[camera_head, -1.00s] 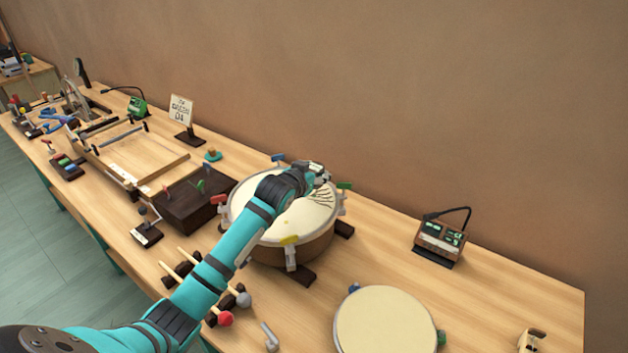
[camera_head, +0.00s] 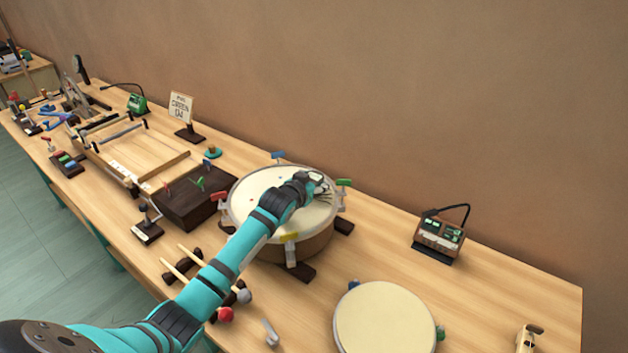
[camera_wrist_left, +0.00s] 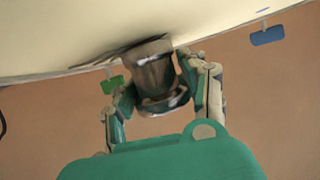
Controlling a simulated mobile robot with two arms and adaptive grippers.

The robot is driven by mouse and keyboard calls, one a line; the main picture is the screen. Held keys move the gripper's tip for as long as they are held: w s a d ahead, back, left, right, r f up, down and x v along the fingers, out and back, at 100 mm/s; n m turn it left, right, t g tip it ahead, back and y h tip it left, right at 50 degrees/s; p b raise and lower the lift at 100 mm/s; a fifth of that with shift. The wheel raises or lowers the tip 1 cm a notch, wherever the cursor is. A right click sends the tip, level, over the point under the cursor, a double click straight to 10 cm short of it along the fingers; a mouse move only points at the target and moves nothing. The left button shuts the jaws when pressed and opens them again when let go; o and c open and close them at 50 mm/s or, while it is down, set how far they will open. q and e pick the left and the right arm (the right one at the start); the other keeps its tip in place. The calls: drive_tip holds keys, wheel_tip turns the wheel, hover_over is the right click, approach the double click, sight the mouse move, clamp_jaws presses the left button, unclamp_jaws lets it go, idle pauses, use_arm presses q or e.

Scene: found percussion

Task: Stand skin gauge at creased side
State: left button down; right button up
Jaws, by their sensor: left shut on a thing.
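The big drum (camera_head: 260,195) has a pale skin and stands on the table, with coloured clamps round its rim. Dark crease lines (camera_head: 327,196) show on its far right side. My left gripper (camera_head: 318,183) is low over that creased side and partly covers it. In the left wrist view, the gripper (camera_wrist_left: 160,88) is shut on a grey, rounded skin gauge (camera_wrist_left: 154,72). The gauge's far end meets the pale skin (camera_wrist_left: 60,35) in the picture, beside a dark crease; I cannot tell whether it touches. In the head view the gauge is mostly hidden. My right gripper is out of view.
A green clamp (camera_head: 344,183) and a yellow clamp (camera_head: 289,238) stand near the arm. A second pale round drum (camera_head: 385,322) lies in front. A small device (camera_head: 440,237) stands to the right. Mallets (camera_head: 175,272) lie under the arm. The table between the drum and the device is clear.

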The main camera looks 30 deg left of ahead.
use_arm(q)
drive_tip(key=c, duration=0.5)
unclamp_jaws()
drive_tip(key=shift+c, duration=0.2)
drive_tip(key=shift+r, duration=0.7)
drive_tip(key=v, duration=1.2)
drive_tip(key=shift+f, duration=0.15)
